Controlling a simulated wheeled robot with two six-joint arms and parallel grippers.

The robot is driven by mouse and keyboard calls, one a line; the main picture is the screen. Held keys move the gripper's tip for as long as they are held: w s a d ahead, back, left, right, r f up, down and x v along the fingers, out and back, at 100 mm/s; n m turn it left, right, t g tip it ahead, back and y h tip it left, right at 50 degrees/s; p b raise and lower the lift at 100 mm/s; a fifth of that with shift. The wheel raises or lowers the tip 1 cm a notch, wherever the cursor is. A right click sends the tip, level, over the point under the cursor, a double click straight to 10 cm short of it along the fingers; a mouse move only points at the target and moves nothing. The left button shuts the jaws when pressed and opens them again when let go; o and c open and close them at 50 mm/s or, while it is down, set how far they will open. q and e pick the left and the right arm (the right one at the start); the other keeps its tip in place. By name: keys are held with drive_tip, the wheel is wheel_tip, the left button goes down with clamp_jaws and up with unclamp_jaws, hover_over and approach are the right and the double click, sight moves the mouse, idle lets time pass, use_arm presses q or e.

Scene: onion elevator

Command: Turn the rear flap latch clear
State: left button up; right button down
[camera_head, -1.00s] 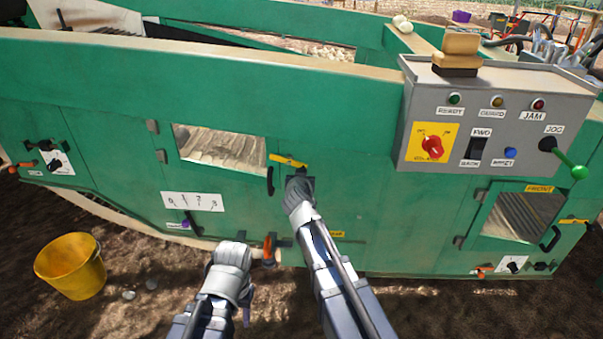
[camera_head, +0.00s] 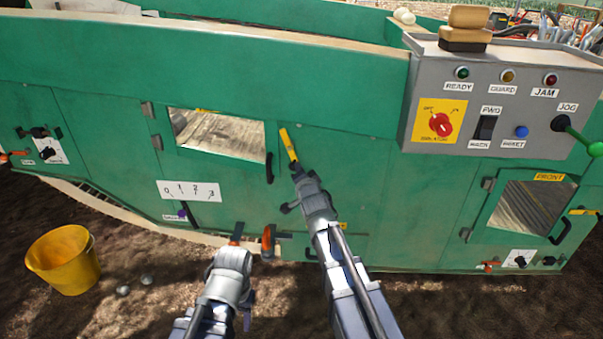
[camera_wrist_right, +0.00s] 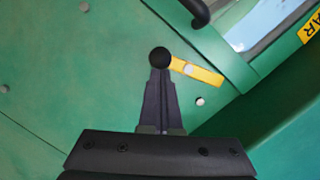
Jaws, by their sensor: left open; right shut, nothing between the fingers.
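The rear flap (camera_head: 172,150), with a clear window, is closed in the green side panel. Its black handle (camera_head: 269,168) is at its right edge. The yellow latch bar (camera_head: 288,145) stands steeply tilted just right of the flap; in the right wrist view the bar (camera_wrist_right: 205,75) lies beside the flap edge, not visibly over it. My right gripper (camera_head: 297,172) is shut and empty, its tips at the black knob (camera_wrist_right: 160,57) at the bar's lower end, seemingly touching it. My left gripper (camera_head: 236,243) is open, low near the panel's bottom edge; its fingertips are unclear.
An orange handle (camera_head: 268,240) is just right of my left gripper. A numbered white scale (camera_head: 189,190) is below the flap. The grey control box (camera_head: 490,100) juts out at right, above the front flap (camera_head: 525,208). A yellow bucket (camera_head: 65,262) stands on the soil at left.

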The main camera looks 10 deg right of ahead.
use_arm(q)
drive_tip(key=shift+a+f+b, duration=0.1)
drive_tip(key=shift+f+b, duration=0.5)
drive_tip(key=shift+f, duration=0.25)
use_arm(e)
drive_tip(key=shift+w+a+f+m+t+y, duration=0.15)
drive_tip(key=shift+a+f+m+t+y, duration=0.2)
drive_tip(key=shift+m, duration=0.45)
use_arm(q)
drive_tip(key=shift+w+a, duration=0.1)
drive_tip(key=shift+a, duration=0.05)
use_arm(e)
drive_tip(key=shift+a+f, duration=0.1)
drive_tip(key=shift+a, duration=0.05)
